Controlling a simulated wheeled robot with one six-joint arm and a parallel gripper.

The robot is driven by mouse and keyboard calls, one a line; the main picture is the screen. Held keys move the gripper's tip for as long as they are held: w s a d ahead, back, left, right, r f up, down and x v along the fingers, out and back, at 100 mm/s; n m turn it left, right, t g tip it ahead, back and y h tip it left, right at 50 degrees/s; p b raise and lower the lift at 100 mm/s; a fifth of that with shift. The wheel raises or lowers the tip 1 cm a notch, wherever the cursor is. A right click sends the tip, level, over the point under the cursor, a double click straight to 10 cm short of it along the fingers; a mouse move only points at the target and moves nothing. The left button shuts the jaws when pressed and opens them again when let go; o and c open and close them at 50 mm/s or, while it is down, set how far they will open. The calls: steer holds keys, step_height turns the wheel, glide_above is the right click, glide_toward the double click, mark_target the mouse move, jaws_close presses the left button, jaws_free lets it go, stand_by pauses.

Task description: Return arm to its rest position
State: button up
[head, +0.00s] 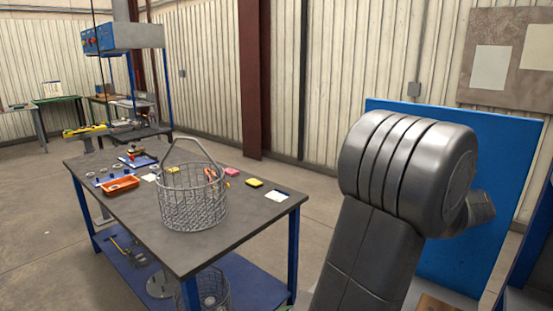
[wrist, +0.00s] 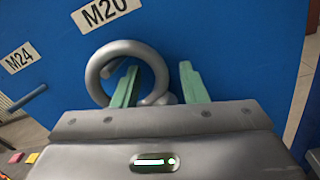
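My gripper (wrist: 158,68) shows in the wrist view, with its two green fingers spread apart. A grey metal ring or eye (wrist: 98,82) is at the blue panel (wrist: 225,45) beyond the fingers. The left finger overlaps the ring in the picture; I cannot tell whether they touch. No held object is visible between the fingers. In the head view my grey arm rises at the right in front of the blue panel (head: 385,108); my gripper is hidden behind it.
A dark-topped table (head: 215,245) at centre left bears a wire basket (head: 190,205), an orange tray (head: 119,183) and small items. The panel has an M20 label (wrist: 106,10), an M24 label (wrist: 20,58) and a peg (wrist: 27,98). Open floor lies left of the table.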

steer(key=shift+x, duration=0.8)
steer(key=shift+a, duration=0.1)
